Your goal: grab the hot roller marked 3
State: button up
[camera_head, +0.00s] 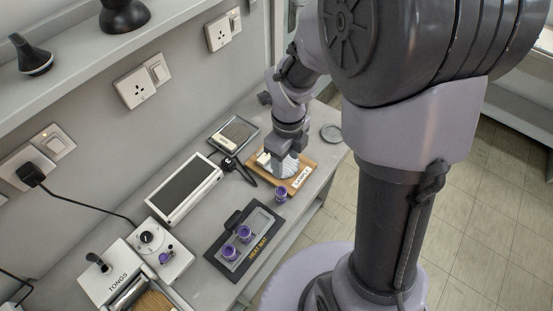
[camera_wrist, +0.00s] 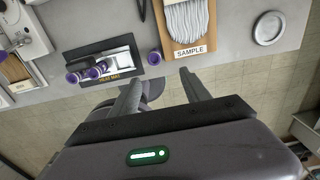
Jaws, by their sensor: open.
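My gripper (camera_head: 287,152) hangs above the sample board in the head view. In the wrist view its two fingers (camera_wrist: 161,76) are apart with nothing between them. Two purple rollers (camera_head: 244,232) (camera_head: 229,253) stand on the dark heat mat (camera_head: 219,239); they also show in the wrist view (camera_wrist: 98,70) (camera_wrist: 74,77). Another purple roller (camera_head: 281,195) stands on the counter between the mat and the sample board; in the wrist view it (camera_wrist: 154,58) is just beyond the fingertips. A smaller purple piece (camera_head: 165,257) sits on the white dial unit. I cannot read a 3 on any roller.
A wooden board marked SAMPLE (camera_head: 303,174) holds a pale hair swatch. A white-framed dark panel (camera_head: 186,187), a tray (camera_head: 234,134), a round dish (camera_head: 331,133) and a TONGS box (camera_head: 112,276) stand on the narrow counter. Its front edge lies close to the lone roller.

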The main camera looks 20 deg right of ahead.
aim_at(281, 190)
jog(key=f+b, duration=0.1)
jog(key=f, duration=0.2)
jog(key=f+b, duration=0.1)
jog(key=f, duration=0.3)
jog(key=s+f+b, duration=0.1)
jog(key=f, duration=0.3)
jog(key=shift+a+b, duration=0.25)
jog(key=shift+b, duration=0.15)
jog(key=f, duration=0.2)
jog(key=f+b, duration=0.1)
jog(key=f, duration=0.1)
jog(key=f+b, duration=0.1)
jog(key=shift+w+a+f, duration=0.15)
jog(key=shift+a+f, duration=0.25)
jog(key=shift+r, duration=0.15)
jog(key=shift+c, duration=0.2)
grip_shut()
